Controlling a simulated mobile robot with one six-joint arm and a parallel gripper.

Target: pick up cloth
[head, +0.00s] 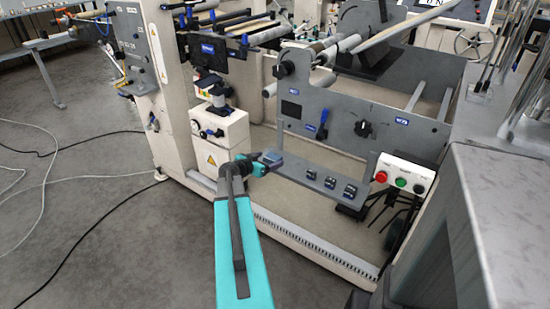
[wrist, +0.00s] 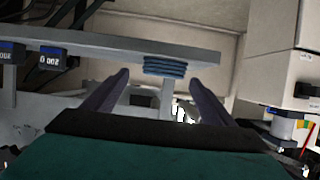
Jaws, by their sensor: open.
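The cloth (wrist: 165,66) is a small blue folded stack. It lies at the edge of a grey shelf (wrist: 110,38) in the wrist view, and in the head view it shows at the shelf's left end (head: 273,158). My gripper (wrist: 159,80) is open, with its two dark fingers apart and pointing toward the cloth. The cloth appears between the fingertips in the picture, and I see no contact. In the head view my gripper (head: 258,166) is close to the cloth at the shelf's left end.
Several small black counters (head: 330,182) stand on the shelf right of the cloth. A control box (head: 403,173) with red and green buttons is beyond them. A white cabinet (head: 220,140) stands left of the shelf. Cables (head: 92,228) lie on the open floor at left.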

